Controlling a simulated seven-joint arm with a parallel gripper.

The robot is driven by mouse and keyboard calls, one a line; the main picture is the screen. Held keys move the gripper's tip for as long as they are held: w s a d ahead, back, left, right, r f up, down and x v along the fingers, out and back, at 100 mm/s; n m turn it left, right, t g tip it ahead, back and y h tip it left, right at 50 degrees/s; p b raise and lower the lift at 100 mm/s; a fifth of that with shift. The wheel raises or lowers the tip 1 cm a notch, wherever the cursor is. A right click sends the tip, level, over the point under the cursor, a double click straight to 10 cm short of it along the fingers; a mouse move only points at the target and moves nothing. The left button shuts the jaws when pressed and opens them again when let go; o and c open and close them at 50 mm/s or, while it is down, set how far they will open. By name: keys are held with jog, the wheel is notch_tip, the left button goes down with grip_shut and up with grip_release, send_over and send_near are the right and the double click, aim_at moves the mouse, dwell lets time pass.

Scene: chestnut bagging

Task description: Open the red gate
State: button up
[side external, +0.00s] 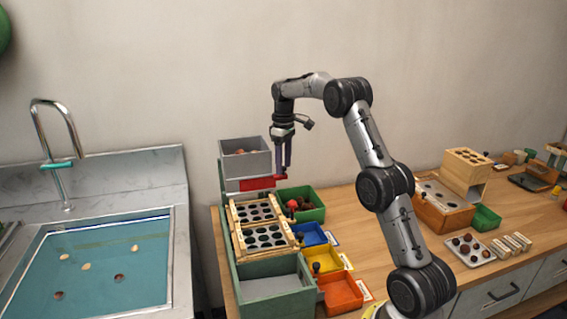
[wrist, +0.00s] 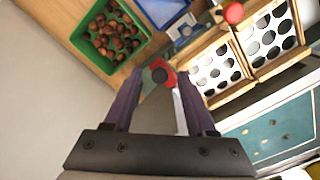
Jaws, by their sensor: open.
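The red gate (side external: 257,184) is a flat red bar below the grey hopper (side external: 246,160), and the hopper has some chestnuts in it. A small red end piece sticks out at the gate's right end. My gripper (side external: 284,174) points down at that right end, beside the hopper. In the wrist view my gripper (wrist: 157,76) is open, with a red piece (wrist: 168,77) and a dark round knob (wrist: 159,75) between the fingertips. I cannot tell whether the fingers touch it. The rest of the gate is hidden in the wrist view.
Below the hopper are wooden sorting trays with holes (side external: 232,215). A green bin of chestnuts (side external: 317,197) and blue (side external: 309,234), yellow (side external: 321,259) and orange (side external: 341,291) bins stand to the right. A red ball knob (wrist: 233,12) stands near the trays. A sink (side external: 95,265) lies left.

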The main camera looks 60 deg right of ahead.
grip_shut()
dwell(1.4)
